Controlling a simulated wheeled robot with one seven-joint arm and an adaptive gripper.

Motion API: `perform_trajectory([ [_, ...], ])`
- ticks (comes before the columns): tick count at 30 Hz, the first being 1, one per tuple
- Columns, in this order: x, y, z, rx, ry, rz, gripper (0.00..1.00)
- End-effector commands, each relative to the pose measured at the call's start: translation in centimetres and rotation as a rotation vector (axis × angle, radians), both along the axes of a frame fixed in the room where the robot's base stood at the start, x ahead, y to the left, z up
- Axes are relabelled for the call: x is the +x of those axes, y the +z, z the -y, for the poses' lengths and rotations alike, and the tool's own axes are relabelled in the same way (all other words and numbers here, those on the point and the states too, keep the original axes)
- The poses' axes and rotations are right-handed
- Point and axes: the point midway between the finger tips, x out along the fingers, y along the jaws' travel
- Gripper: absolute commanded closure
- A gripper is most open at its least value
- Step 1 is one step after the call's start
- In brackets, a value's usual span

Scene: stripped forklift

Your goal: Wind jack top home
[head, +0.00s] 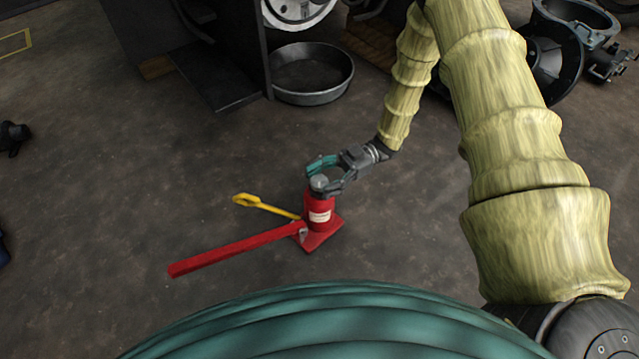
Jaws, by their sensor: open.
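A red bottle jack (319,214) stands upright on the dark floor on its square red base, with a pale label on its body. Its grey round top (319,183) shows at the upper end. A long red handle (235,249) runs from the base to the lower left. My gripper (325,177) is at the jack top, coming in from the upper right. Its fingers are open, one on the far side and one on the near right side of the top. Whether either finger touches the top cannot be told.
A yellow lever (265,206) sticks out left of the jack. A round metal pan (312,75) lies behind it, beside a dark forklift part (222,70). Black machine parts (560,45) stand at the upper right. The floor left of the jack is mostly clear.

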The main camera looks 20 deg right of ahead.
Motion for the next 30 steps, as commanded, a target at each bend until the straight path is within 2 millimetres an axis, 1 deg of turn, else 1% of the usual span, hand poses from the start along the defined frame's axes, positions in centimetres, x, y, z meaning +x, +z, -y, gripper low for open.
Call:
perform_trajectory([
  [5,-0.24,-0.08,-0.83,-0.001,0.001,-0.001,0.37],
  [13,-0.25,0.0,-0.97,-0.001,0.001,-0.001,0.37],
  [14,-0.25,0.0,-0.96,-0.001,0.001,-0.001,0.4],
  [15,-0.25,0.0,-0.97,-0.001,0.001,-0.001,0.48],
  [17,-0.25,0.0,-0.96,-0.001,0.001,-0.001,0.58],
  [18,-0.25,0.0,-0.96,-0.001,0.001,-0.001,0.66],
  [21,-0.25,0.0,-0.96,-0.001,0.001,-0.001,0.83],
  [30,-0.26,0.19,-0.95,0.0,-0.018,-0.001,0.83],
])
